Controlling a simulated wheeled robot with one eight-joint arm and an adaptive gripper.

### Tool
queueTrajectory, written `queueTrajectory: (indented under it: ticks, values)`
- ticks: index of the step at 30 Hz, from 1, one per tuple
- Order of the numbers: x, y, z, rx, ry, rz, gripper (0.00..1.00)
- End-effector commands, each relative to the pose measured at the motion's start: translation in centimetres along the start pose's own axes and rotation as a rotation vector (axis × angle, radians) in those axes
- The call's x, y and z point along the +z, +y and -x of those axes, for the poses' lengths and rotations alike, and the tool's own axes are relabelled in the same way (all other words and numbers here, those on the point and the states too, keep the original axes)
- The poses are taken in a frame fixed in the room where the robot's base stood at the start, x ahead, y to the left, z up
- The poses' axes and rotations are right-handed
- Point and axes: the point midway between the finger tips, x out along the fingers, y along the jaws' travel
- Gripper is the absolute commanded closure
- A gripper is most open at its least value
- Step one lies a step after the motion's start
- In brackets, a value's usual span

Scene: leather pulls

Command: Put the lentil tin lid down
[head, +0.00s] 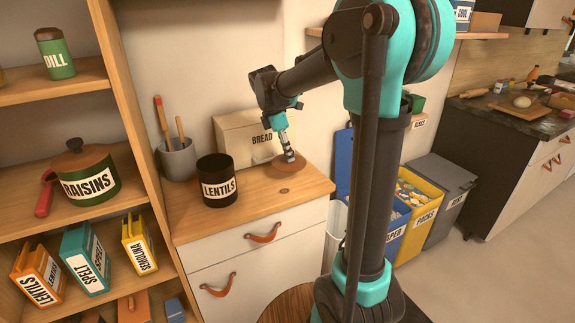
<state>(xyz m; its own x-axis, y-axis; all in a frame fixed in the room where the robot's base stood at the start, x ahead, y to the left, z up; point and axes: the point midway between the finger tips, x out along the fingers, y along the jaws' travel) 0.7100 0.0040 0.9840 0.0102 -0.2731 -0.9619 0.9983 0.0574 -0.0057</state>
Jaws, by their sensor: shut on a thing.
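The black lentil tin (217,188) with a white LENTILS label stands upright and uncovered on the wooden counter (240,215). The lid is a round brown wooden disc (283,169) to the right of the tin, apart from it. My gripper (290,158) points down from above and is shut on the lid, around its top. The fingertips hide the lid's middle. The lid lies flat at or very close to the counter top; I cannot tell whether it touches.
A bread box (240,138) stands behind the lid, and a utensil pot (178,159) stands behind the tin. Drawers (255,250) with leather pulls are below the counter. Open shelves (90,205) stand at left, colored bins (415,207) at right.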

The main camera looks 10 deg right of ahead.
Motion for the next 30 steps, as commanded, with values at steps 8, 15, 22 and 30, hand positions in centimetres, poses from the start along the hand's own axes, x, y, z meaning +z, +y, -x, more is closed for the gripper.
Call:
queueTrajectory:
  ticks: [8,15,22,30]
  values:
    - [-0.7,0.1,-2.5,0.0,0.0,0.0,1.0]
    - [-1.3,0.0,-4.7,0.0,0.0,0.0,1.0]
    - [-1.3,0.0,-4.7,0.0,0.0,0.0,1.0]
    - [-1.4,0.0,-4.9,0.0,0.0,0.0,0.55]
